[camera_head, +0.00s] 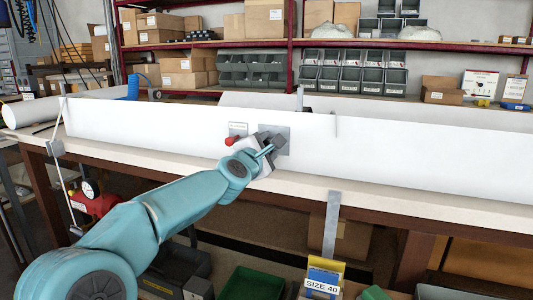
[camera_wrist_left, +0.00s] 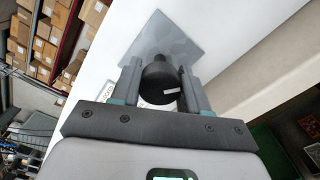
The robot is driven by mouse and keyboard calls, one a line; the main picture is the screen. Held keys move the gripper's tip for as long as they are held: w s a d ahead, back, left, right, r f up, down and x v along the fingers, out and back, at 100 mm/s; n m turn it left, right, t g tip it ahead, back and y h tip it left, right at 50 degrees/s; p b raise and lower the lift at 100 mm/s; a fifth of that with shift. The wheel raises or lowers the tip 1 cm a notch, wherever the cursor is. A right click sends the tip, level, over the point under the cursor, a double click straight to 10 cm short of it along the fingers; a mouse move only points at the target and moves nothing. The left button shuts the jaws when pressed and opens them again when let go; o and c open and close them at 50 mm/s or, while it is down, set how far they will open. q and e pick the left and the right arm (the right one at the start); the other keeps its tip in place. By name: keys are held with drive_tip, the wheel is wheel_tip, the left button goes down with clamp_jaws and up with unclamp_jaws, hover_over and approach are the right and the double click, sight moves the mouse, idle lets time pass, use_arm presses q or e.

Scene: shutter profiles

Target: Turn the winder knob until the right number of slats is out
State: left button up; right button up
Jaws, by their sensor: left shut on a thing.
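The winder knob (camera_wrist_left: 158,86) is a black cylinder with a small white mark, in front of a grey square plate (camera_wrist_left: 168,38) on a long white box (camera_head: 400,148). My left gripper (camera_wrist_left: 160,74) is shut on the knob, one finger on each side of it. In the head view the left gripper (camera_head: 268,148) is at the same grey plate (camera_head: 283,133), and it mostly hides the knob. A small label (camera_head: 238,129) is on the white box just left of the plate. I cannot make out any separate slats. My right gripper is not in view.
A red-ended part (camera_head: 230,141) shows beside the gripper. A sign reading SIZE 40 (camera_head: 322,284) stands below the bench's front edge (camera_head: 400,192). Shelves with cartons (camera_head: 264,20) and grey bins (camera_head: 352,75) stand behind. A blue tool (camera_head: 133,86) is at the back left.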

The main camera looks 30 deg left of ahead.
use_arm(q)
drive_tip(key=n+b, duration=0.1)
drive_tip(key=n, duration=0.5)
drive_tip(key=n+b, duration=0.1)
drive_tip(key=n, duration=0.5)
drive_tip(key=shift+r+n, duration=0.1)
drive_tip(key=shift+n, duration=0.3)
drive_tip(key=n+b, duration=0.1)
drive_tip(key=n, duration=0.5)
drive_tip(key=shift+a, duration=0.1)
drive_tip(key=n+b, duration=0.1)
drive_tip(key=n, duration=0.5)
drive_tip(key=shift+s+a+r, duration=0.1)
drive_tip(key=shift+n, duration=0.4)
drive_tip(key=o, duration=1)
drive_tip(key=shift+o, duration=0.2)
